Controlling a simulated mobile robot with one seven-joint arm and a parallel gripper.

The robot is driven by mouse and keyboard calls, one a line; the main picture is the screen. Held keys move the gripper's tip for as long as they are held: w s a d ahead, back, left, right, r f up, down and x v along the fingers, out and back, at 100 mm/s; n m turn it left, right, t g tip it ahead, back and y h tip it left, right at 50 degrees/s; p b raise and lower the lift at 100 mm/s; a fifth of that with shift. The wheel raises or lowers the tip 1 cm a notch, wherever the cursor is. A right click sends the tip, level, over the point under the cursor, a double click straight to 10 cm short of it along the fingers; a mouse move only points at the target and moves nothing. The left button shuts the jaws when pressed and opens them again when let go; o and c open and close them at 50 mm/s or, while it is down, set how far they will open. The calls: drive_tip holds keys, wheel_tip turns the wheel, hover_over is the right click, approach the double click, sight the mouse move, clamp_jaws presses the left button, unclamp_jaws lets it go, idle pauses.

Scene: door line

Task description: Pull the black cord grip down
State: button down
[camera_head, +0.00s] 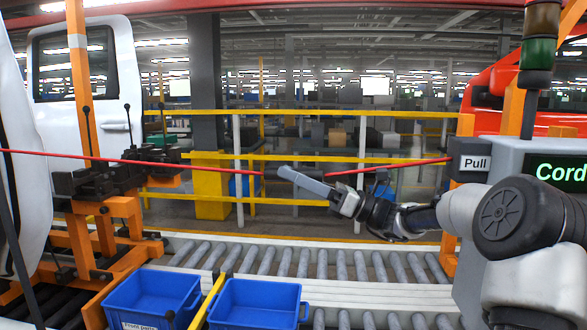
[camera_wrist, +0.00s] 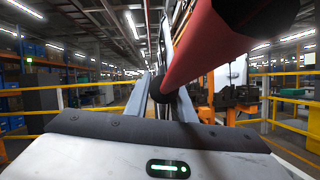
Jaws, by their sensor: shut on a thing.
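A red cord (camera_head: 140,162) runs across the head view from the left edge to a dark box marked "Pull" (camera_head: 476,163) at the right. My gripper (camera_head: 290,177) is at the cord's middle and hides a short stretch of it. In the wrist view the red cord (camera_wrist: 205,45) passes close over the camera and leads down between my two grey fingers (camera_wrist: 160,100). The black cord grip (camera_wrist: 163,89) shows as a dark piece between the fingers, which are shut on it. Most of the grip is hidden in the head view.
Two blue bins (camera_head: 258,303) stand in front, by a roller conveyor (camera_head: 300,262). An orange fixture (camera_head: 110,215) with black clamps stands at left beside a white door (camera_head: 88,75). Yellow rails (camera_head: 300,112) run behind. A green display (camera_head: 560,172) reads "Cord", cut off at the edge.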

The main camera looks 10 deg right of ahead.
drive_tip(key=shift+f, duration=0.1)
drive_tip(key=c, duration=1.5)
unclamp_jaws()
drive_tip(key=v, duration=1.2)
drive_tip(key=shift+b, duration=0.3)
